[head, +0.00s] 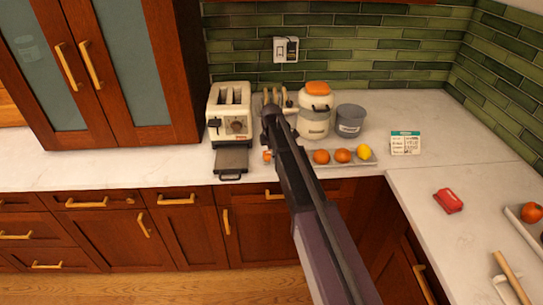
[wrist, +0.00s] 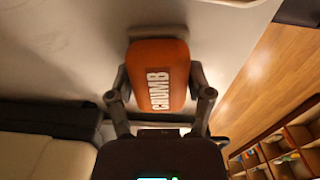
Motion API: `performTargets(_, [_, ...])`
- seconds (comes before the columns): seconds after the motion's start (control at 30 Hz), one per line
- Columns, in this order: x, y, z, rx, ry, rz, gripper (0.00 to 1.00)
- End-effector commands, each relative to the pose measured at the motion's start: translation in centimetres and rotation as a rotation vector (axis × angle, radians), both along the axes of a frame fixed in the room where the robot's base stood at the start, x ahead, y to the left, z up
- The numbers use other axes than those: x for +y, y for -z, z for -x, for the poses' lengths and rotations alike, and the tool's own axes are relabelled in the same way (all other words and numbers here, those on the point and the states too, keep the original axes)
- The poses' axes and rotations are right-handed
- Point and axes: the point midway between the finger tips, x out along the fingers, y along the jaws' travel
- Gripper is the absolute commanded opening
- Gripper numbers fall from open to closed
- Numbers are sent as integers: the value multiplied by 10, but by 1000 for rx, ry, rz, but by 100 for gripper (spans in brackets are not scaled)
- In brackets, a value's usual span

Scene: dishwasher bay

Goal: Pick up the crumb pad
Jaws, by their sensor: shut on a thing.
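The crumb pad (wrist: 160,75) is an orange block with rounded ends and white "CRUMB" lettering. In the wrist view it sits between the two fingers of my gripper (wrist: 158,82), which are shut on its sides. A small orange patch of the pad (head: 267,156) shows beside my arm in the head view, close to the counter's front edge. My arm hides most of the pad and the fingers there. I cannot tell whether the pad touches the counter.
A cream toaster (head: 229,114) with a dark tray (head: 231,160) in front stands left of the pad. To the right are an orange-lidded jar (head: 314,120), a grey bucket (head: 350,122), a fruit tray (head: 372,161), a card (head: 405,143) and a red object (head: 448,200).

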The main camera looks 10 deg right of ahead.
Motion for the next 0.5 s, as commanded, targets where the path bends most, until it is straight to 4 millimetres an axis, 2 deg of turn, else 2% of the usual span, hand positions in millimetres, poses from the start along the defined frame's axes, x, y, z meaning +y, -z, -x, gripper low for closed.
performTargets(0.27, [0, -15, 2, 4, 0, 0, 29])
performTargets(0.5, [0, -36, 1, 2, 0, 0, 28])
